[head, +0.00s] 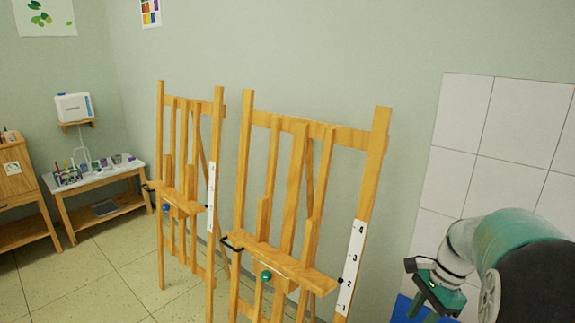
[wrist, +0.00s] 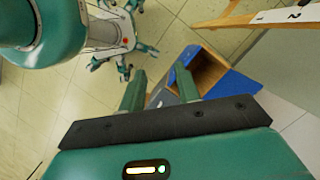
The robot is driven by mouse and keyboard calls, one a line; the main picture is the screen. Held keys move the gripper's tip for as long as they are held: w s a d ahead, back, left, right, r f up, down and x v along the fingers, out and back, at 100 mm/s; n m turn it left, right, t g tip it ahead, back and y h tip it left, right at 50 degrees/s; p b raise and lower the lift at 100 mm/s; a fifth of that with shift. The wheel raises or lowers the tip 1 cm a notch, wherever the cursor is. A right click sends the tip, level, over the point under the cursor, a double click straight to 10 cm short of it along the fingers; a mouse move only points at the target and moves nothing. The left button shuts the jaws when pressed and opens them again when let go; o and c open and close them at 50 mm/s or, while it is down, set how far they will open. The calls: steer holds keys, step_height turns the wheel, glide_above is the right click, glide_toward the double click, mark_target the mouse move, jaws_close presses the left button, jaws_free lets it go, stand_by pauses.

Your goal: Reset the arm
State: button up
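In the head view my arm is folded at the lower right, and my gripper (head: 432,292) hangs there near the tiled wall. Its fingers are partly hidden in that view. In the wrist view my own body and legs show at the upper left, and the gripper points down toward the floor.
Two wooden easels (head: 290,185) (head: 185,190) with numbered scales stand ahead. A blue-topped wooden box (wrist: 232,88) is below my gripper. A white-topped table (head: 95,175) with art supplies stands at the left. The tiled floor (head: 110,265) is open at the lower left.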

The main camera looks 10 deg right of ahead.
steer(key=s+a+r+n+t+h, duration=0.1)
steer(key=s+a+r+n+t, duration=0.1)
steer(key=a+n, duration=0.4)
steer(key=s+a+r+n+t+h, duration=0.1)
steer(key=s+a+r+n+t, duration=0.1)
steer(key=s+a+r+n, duration=0.2)
steer(key=s+a+r+n+t+h, duration=0.1)
steer(key=s+a+r+n+t, duration=0.1)
steer(key=s+a+n, duration=0.3)
steer(key=a+r+n, duration=0.1)
steer(key=a+n, duration=0.2)
steer(key=a, duration=0.2)
steer(key=shift+s+a+r+h, duration=0.3)
steer(key=shift+s+r+h, duration=0.05)
steer(key=shift+r+h, duration=0.05)
steer(key=shift+d, duration=0.15)
